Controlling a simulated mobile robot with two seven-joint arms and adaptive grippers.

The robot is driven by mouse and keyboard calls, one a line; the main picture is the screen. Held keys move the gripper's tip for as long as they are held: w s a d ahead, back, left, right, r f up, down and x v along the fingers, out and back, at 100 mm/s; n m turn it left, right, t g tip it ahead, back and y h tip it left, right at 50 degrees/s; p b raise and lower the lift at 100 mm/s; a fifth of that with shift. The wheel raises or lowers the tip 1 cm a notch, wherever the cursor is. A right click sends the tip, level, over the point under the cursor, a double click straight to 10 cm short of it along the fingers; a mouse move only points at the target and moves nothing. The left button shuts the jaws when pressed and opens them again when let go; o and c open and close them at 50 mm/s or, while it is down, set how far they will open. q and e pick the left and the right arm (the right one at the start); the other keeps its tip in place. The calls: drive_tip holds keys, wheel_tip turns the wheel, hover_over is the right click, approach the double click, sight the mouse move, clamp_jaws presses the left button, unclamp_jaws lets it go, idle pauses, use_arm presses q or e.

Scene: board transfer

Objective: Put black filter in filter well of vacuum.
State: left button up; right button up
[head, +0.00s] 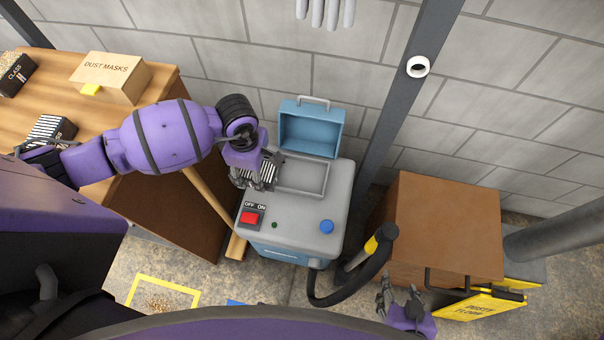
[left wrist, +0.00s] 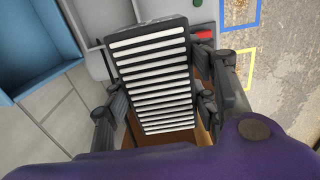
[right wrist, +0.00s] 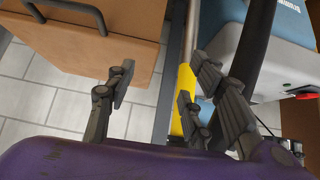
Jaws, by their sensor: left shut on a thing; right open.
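The black filter, a black-framed block with white pleats, is in my left gripper (head: 258,178), at the left edge of the vacuum's top. In the left wrist view the filter (left wrist: 155,85) sits between the fingers of my left gripper (left wrist: 165,95), which is shut on it. The grey vacuum (head: 285,222) has its blue lid (head: 310,130) open. Its rectangular filter well (head: 302,177) lies open and looks empty, just right of the held filter. My right gripper (head: 402,300) is open and empty, low at the right; it also shows in the right wrist view (right wrist: 160,95).
Another striped black-framed filter (head: 62,128) lies on the wooden table (head: 150,70), with a dust masks box (head: 110,78) and a black box (head: 17,73). A brown box (head: 440,225), the black hose (head: 340,295) and a yellow floor sign (head: 480,306) stand right of the vacuum.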

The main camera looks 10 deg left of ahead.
use_arm(q)
drive_tip(key=b, duration=0.5)
hover_over(301, 177)
drive_tip(key=s+a, duration=0.3)
wheel_tip(301, 177, down, 5)
drive_tip(key=f+b, duration=0.1)
drive_tip(key=w+d+f+b, duration=0.2)
drive_tip(key=f, duration=0.1)
drive_tip(key=shift+w+d+f+b, duration=0.1)
drive_tip(key=shift+w+d+b, duration=0.2)
drive_tip(key=shift+w+b, duration=0.05)
drive_tip(key=shift+w+d+f, duration=0.1)
drive_tip(key=shift+d+f, duration=0.05)
drive_tip(key=shift+f, duration=0.15)
wheel_tip(301, 177, down, 3)
drive_tip(key=b, duration=0.3)
drive_tip(key=shift+d+f, duration=0.1)
drive_tip(key=shift+f, duration=0.1)
drive_tip(key=shift+w+r, duration=0.15)
drive_tip(key=shift+r, duration=0.05)
use_arm(e)
drive_tip(key=s+f+g, duration=0.1)
drive_tip(key=s+f, duration=0.2)
drive_tip(key=f, duration=0.9)
drive_tip(key=shift+s+a, duration=0.35)
drive_tip(key=shift+a, duration=0.05)
drive_tip(key=shift+r, duration=0.1)
